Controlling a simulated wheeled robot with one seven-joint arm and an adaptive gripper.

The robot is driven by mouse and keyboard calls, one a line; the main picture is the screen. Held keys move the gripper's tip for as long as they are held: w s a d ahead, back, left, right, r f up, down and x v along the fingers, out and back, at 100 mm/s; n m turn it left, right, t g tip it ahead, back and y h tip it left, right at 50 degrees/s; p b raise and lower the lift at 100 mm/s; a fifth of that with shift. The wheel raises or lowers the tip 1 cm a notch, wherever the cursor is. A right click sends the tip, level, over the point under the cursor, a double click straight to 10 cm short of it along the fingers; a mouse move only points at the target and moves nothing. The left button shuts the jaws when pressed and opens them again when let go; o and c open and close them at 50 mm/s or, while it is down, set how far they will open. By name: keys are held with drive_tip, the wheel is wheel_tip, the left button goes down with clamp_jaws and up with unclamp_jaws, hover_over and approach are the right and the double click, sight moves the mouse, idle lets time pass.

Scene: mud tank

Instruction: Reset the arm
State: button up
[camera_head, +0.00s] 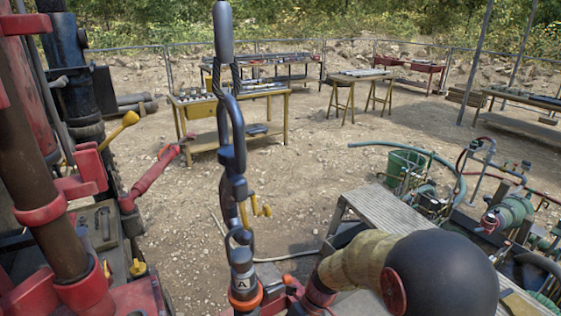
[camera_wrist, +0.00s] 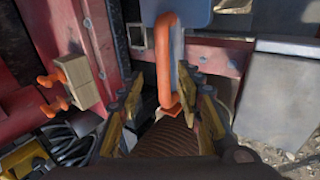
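My gripper (camera_wrist: 166,103) shows in the wrist view with its yellow and dark fingers spread apart. An orange looped handle (camera_wrist: 166,45) stands just beyond the gap between the fingers, and its lower end reaches toward the gap. I see no finger closed on it. In the head view my arm (camera_head: 365,258) comes in from the lower right, with a dark round joint and a beige link. The fingers cannot be made out there.
Red rig machinery (camera_head: 60,180) fills the left side. A grey metal platform (camera_head: 385,212) and green pumps with hoses (camera_head: 512,212) lie right. A yellow workbench (camera_head: 235,140) stands behind on open gravel. In the wrist view, a beige block (camera_wrist: 78,80) with orange knobs sits left.

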drive_tip(key=w+d+r+t+p, duration=0.1)
drive_tip(key=w+r+p, duration=0.15)
drive_tip(key=r, duration=0.35)
wheel_tip(320, 180, down, 3)
drive_tip(key=s+d+n+b, duration=0.1)
drive_tip(key=s+d+n, duration=0.15)
drive_tip(key=n, duration=0.75)
drive_tip(key=s+d+r+n+t+h, duration=0.1)
drive_tip(key=s+d+r+n+t, duration=0.2)
drive_tip(key=d+r+n, duration=0.2)
drive_tip(key=s+d+r+n+t+h, duration=0.2)
drive_tip(key=s+d+r+n, duration=0.2)
drive_tip(key=r, duration=0.7)
drive_tip(key=s+d+r+n+t+h, duration=0.2)
drive_tip(key=s+d+r+n+t, duration=0.1)
drive_tip(key=d+r+n, duration=0.4)
wheel_tip(320, 180, up, 2)
drive_tip(key=s+n, duration=0.1)
drive_tip(key=n, duration=0.2)
drive_tip(key=shift+s+d+n+t, duration=0.2)
drive_tip(key=shift+d+n+t, duration=0.1)
drive_tip(key=shift+d+n, duration=0.1)
drive_tip(key=shift+a, duration=0.1)
drive_tip(key=shift+c, duration=0.8)
